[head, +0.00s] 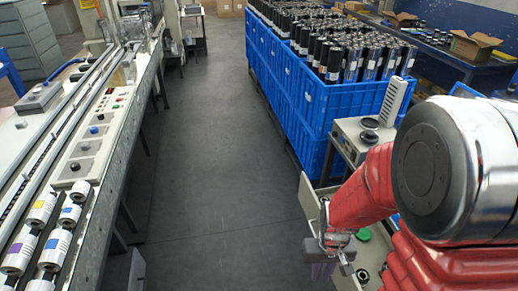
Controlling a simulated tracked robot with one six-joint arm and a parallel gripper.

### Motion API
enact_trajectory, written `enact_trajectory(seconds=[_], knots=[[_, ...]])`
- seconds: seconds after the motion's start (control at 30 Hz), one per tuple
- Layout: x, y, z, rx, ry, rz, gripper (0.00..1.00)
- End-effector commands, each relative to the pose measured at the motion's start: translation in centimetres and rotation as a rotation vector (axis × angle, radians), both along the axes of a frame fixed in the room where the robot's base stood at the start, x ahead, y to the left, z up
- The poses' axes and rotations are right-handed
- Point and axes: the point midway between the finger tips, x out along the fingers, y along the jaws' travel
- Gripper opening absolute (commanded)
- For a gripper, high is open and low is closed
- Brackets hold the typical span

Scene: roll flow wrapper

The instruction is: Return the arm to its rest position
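My red arm (362,195) comes in from the right, with a large grey joint cap filling the right side of the view. My gripper (336,254) is small and low in the picture, right of the aisle. It hangs over or beside an open beige tray or drawer (308,200). The frame does not show clearly whether its fingers are open or shut. Something faintly purple (321,271) shows just under it; I cannot tell whether it is held or lies below.
Blue crates (310,95) packed with dark rolls stand behind the gripper. A small grey machine (352,138) is close to my arm. A green round item (364,234) lies near the gripper. The wrapper line (85,150) with white rolls runs along the left. The grey floor aisle (215,150) is clear.

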Motion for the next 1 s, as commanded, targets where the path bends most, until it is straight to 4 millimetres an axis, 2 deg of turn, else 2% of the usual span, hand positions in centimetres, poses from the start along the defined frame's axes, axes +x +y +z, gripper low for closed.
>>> enact_trajectory(seconds=[0.1,0.4,1.0], knots=[[-0.4,0.2,2.7,-0.001,-0.008,-0.014,0.18],[-2.0,0.5,8.7,-0.004,-0.031,-0.044,0.18],[-4.5,1.2,19.4,-0.005,-0.223,-0.045,0.18]])
